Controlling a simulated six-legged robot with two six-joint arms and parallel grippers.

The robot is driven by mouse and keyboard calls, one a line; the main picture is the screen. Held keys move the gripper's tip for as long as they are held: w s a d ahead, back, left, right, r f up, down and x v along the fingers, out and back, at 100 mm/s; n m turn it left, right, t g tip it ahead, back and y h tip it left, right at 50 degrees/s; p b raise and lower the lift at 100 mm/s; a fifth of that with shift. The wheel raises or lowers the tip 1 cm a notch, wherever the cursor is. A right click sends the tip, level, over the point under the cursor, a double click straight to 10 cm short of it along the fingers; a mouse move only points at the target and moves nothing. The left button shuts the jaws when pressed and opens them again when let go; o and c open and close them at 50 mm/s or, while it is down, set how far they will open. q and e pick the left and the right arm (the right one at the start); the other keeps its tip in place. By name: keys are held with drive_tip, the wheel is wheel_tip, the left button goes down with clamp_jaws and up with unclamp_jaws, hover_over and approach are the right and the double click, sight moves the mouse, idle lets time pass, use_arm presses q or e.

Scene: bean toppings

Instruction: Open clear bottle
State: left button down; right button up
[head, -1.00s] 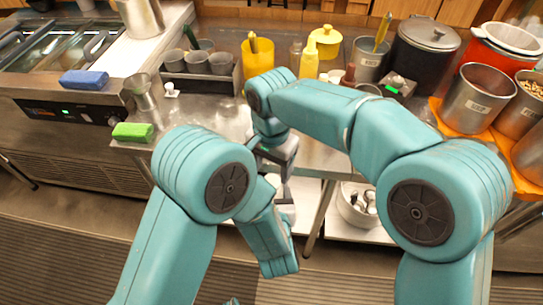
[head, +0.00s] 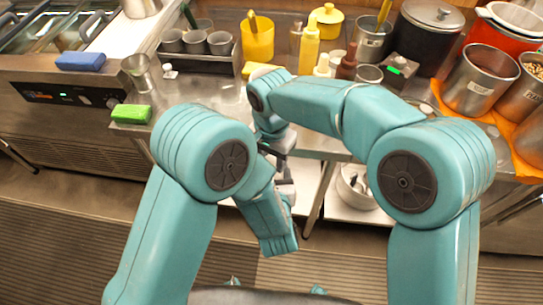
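A small translucent bottle with a brownish tint (head: 296,34) stands at the back of the counter, left of the yellow squeeze bottle (head: 309,50); I cannot tell for sure that it is the clear bottle. Pale bottles (head: 322,67) and a dark brown bottle (head: 347,67) stand just in front. My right arm reaches across to the left and bends down; its dark gripper (head: 281,147) is over the counter's front edge. My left gripper (head: 286,189) is just below it, mostly hidden by my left arm. The fingers of both, and anything between them, cannot be made out.
Grey cups in a dark holder (head: 206,65), a yellow container (head: 257,42) and a black pot (head: 428,35) line the back. Metal pots (head: 478,85) stand at right. A green sponge (head: 131,113) lies at the left front edge. The counter around (head: 205,97) is clear.

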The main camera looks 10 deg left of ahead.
drive_tip(key=n, duration=1.5)
drive_tip(key=shift+n, duration=0.4)
drive_tip(key=n, duration=1.3)
drive_tip(key=shift+r, duration=0.1)
drive_tip(key=n, duration=1)
drive_tip(key=shift+n, duration=0.3)
